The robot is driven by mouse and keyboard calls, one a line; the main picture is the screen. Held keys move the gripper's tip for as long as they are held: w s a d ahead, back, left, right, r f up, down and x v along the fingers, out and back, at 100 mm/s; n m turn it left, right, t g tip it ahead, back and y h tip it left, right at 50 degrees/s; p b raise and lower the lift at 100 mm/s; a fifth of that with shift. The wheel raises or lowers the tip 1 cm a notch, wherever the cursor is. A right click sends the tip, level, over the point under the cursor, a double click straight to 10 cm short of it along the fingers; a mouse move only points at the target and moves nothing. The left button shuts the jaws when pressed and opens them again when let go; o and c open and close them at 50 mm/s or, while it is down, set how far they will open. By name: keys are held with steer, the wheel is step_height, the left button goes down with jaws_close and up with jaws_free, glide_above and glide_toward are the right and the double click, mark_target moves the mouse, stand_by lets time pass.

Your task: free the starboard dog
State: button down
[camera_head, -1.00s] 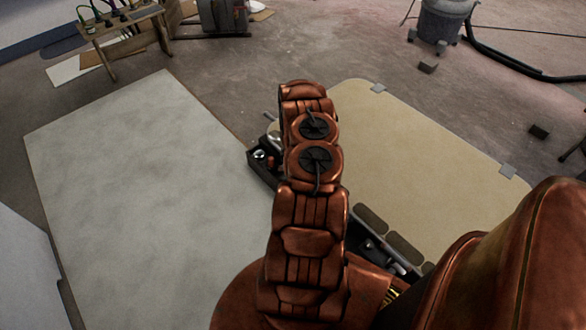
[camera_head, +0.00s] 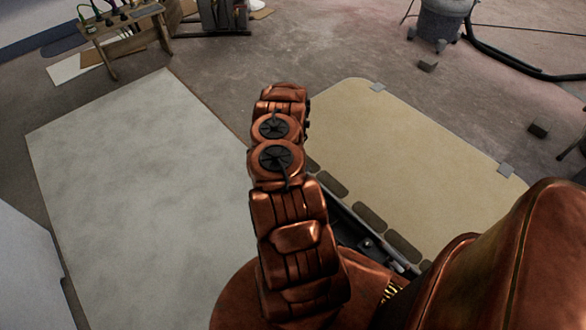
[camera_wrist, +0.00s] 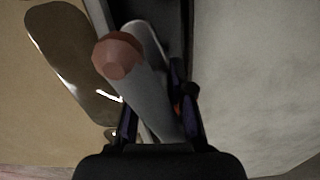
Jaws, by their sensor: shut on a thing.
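In the wrist view my gripper (camera_wrist: 155,105) is shut on a pale grey rounded bar, which I take to be the dog's handle (camera_wrist: 150,95). The bar ends in a reddish-brown faceted knob (camera_wrist: 118,57). The fingers stand on either side of the bar, and its lower end runs between them out of sight. In the head view my own arm hides the gripper and the held dog. The tan hatch panel (camera_head: 420,150) lies right of my arm. Another small metal fitting (camera_head: 367,243) sits in the dark channel along its near edge.
Dark oblong pads (camera_head: 370,217) line the panel's near edge. A large pale grey board (camera_head: 130,190) lies left of my arm. A vacuum (camera_head: 440,22) with a black hose stands at the back right, and a small wooden bench (camera_head: 120,35) at the back left.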

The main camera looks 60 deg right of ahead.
steer(key=shift+s+m, duration=0.1)
steer(key=shift+m, duration=1.6)
steer(key=c, duration=1)
jaws_free()
steer(key=shift+c, duration=0.2)
